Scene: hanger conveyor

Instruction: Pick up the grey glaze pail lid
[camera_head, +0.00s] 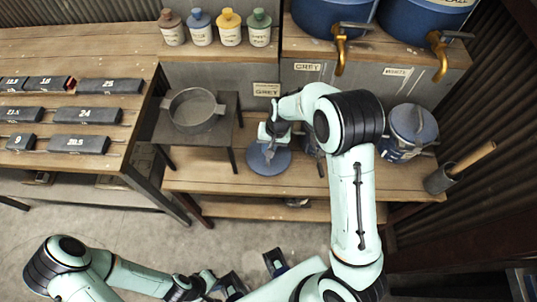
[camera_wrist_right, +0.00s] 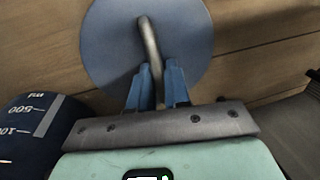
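The pail lid, a round blue-grey disc (camera_head: 268,160) with a bent metal handle, lies over the wooden bench in the head view. In the right wrist view the lid (camera_wrist_right: 110,45) fills the upper middle. My right gripper (camera_wrist_right: 158,72) has its blue fingers close together on either side of the handle, with only a narrow gap that the handle fills. In the head view the right gripper (camera_head: 270,138) is above the lid and partly hides it. My left gripper (camera_head: 252,272) is open and empty, low in the head view, away from the bench.
A blue pail (camera_head: 408,130) stands right of my right arm; a marked blue vessel (camera_wrist_right: 35,130) is near the gripper. A sieve (camera_head: 194,110) sits on a stand at left. Blue tanks with brass taps (camera_head: 340,50) are behind.

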